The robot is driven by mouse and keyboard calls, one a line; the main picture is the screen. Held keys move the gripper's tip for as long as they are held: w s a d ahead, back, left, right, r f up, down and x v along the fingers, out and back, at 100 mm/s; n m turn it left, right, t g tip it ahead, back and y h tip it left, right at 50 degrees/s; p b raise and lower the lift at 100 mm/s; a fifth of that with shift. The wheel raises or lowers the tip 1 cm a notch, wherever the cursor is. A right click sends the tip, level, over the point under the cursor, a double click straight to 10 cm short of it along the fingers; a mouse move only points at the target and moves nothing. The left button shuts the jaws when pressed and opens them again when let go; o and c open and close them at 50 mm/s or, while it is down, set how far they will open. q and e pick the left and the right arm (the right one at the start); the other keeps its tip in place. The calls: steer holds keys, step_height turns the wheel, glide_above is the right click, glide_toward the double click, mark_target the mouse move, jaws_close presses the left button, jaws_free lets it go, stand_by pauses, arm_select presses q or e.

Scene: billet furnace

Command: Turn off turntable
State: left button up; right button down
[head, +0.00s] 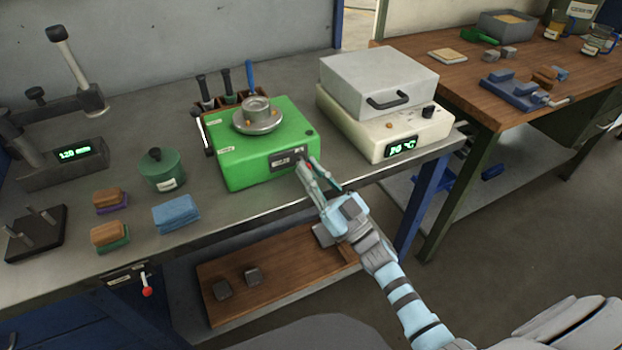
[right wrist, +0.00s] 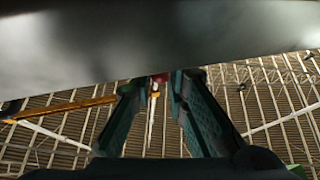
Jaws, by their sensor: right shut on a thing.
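The turntable (head: 245,165) is a green box with a round metal platter (head: 257,118) on top, holding a metal cup-like piece. A small dark display panel (head: 287,160) is on its front face; its reading is too small to make out. My right gripper (head: 307,172) is at the front right of the box, by the panel. In the right wrist view, its fingers (right wrist: 160,78) are nearly together at the tips, around a small red part (right wrist: 159,77). The fingers hide most of this part, which seems to be a control on the turntable. My left gripper is out of view.
A cream hot plate (head: 380,125) with a grey lidded box stands right of the turntable. A green pot (head: 161,170), blue cloths (head: 176,213) and two brushes or blocks lie left. A tool rack (head: 225,98) is behind. The bench's front edge runs below my gripper.

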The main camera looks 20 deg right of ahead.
steer(key=c, duration=1.6)
jaws_free()
steer(key=shift+o, duration=0.2)
steer(key=shift+r, duration=0.1)
steer(key=shift+s, duration=0.1)
steer(key=v, duration=1.2)
